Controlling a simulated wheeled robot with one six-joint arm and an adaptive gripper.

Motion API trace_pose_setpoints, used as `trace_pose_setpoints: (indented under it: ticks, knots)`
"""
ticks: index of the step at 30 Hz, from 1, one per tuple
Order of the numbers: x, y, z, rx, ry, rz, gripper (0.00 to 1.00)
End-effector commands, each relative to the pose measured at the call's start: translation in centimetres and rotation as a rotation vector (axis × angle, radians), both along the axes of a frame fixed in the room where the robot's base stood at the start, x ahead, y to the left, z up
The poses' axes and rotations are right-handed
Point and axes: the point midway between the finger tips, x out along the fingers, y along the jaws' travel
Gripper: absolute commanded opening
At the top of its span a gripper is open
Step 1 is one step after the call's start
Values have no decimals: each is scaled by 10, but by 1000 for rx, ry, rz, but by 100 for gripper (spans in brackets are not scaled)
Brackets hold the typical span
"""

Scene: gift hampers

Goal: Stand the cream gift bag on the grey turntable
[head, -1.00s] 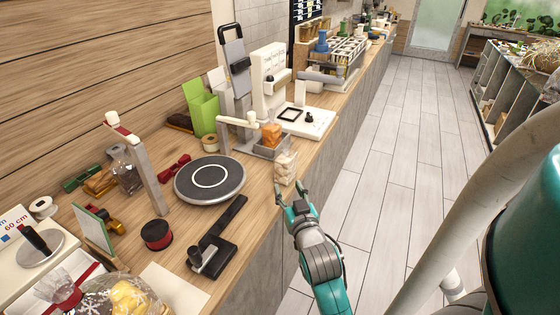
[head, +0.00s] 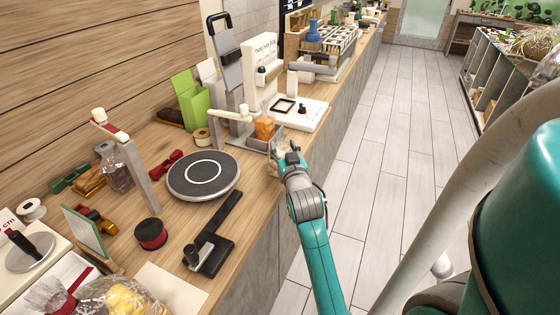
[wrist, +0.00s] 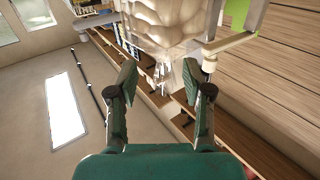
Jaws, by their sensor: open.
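The cream gift bag, a clear bag with pale cream lumps inside, fills the top middle of the wrist view (wrist: 165,22). In the head view the bag (head: 282,146) is at the counter's front edge, partly hidden by my gripper (head: 284,155). My gripper is open, with its two fingers apart in the wrist view (wrist: 161,80). The bag's narrow clear end shows between and just beyond the fingertips; I cannot tell whether they touch it. The grey turntable (head: 185,186), a round dark disc with a white ring, lies empty to the left of my gripper.
A grey tray with an orange bag (head: 264,127) is just behind the cream bag. A black stand (head: 214,240) lies in front of the turntable, and a red-and-black roll (head: 151,233) is to its left. A post with an arm (head: 140,170) rises left of the turntable.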

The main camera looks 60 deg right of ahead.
Motion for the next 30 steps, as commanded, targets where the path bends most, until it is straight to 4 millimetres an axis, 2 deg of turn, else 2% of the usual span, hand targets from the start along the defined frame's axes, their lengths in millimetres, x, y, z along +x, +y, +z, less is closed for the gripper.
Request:
trace_pose_setpoints:
  ticks: [6, 17, 23, 30]
  knots:
    - [22, -20, 1, -1, -2, 0, 50]
    - [27, -26, 0, -1, -1, 0, 50]
    - [27, -26, 0, -1, -1, 0, 0]
    - [27, -26, 1, -2, -1, 0, 0]
